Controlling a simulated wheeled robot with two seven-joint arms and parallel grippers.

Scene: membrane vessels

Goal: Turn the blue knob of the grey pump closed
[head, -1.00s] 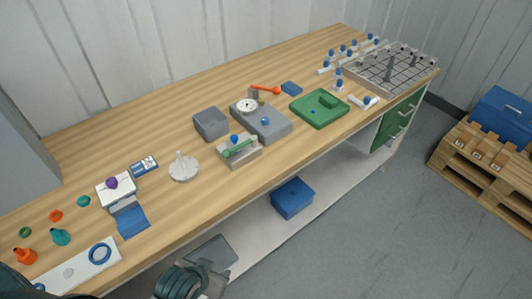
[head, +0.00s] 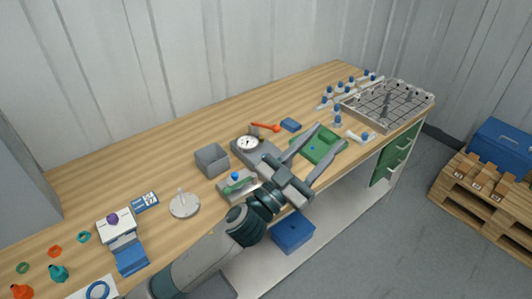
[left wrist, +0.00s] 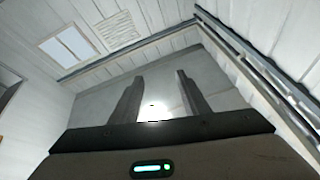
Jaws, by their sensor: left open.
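The grey pump (head: 240,152) is a grey block with a round white dial (head: 247,143), on the bench in the head view. Its blue knob, seen on top in the earlier frame, does not show now; my left gripper covers that part. My left gripper (head: 328,147) is open, its fingers pointing up and to the right, in front of the green tray in the picture. The left wrist view shows its two fingers (left wrist: 155,98) apart and empty against the wall and ceiling. My right gripper is not in view.
Close by are an orange-handled part (head: 265,127), a blue block (head: 291,125), a grey bin (head: 212,159), a green tray (head: 325,138) and a fixture with a green bar and blue ball (head: 234,176). A wire rack (head: 388,105) stands far right. The bench's back strip is clear.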

